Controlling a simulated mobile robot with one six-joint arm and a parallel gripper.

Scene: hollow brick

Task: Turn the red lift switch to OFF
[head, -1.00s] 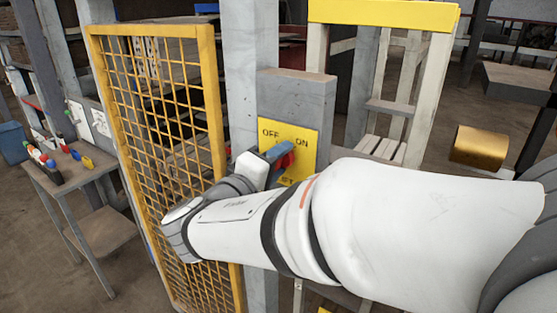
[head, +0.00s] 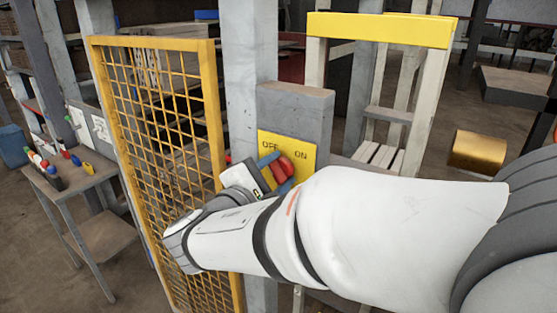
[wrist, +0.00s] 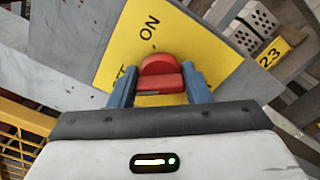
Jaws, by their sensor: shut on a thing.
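The red lift switch (head: 281,169) sits on a yellow plate (head: 307,150) marked OFF at left and ON at right. The plate is on a grey box on a post. My gripper (head: 280,172) is shut on the switch, with a blue finger on each side of it. In the wrist view the red switch (wrist: 160,72) shows between the blue fingers (wrist: 159,86), below the word ON. The wrist view is rolled relative to the plate. The plate's lower part is hidden by my arm in the head view.
A yellow mesh gate (head: 165,130) stands close left of my gripper. A small table (head: 80,180) with coloured-handled tools is at far left. A yellow-topped pale frame (head: 380,30) stands behind the box. A golden cylinder (head: 477,152) is at right.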

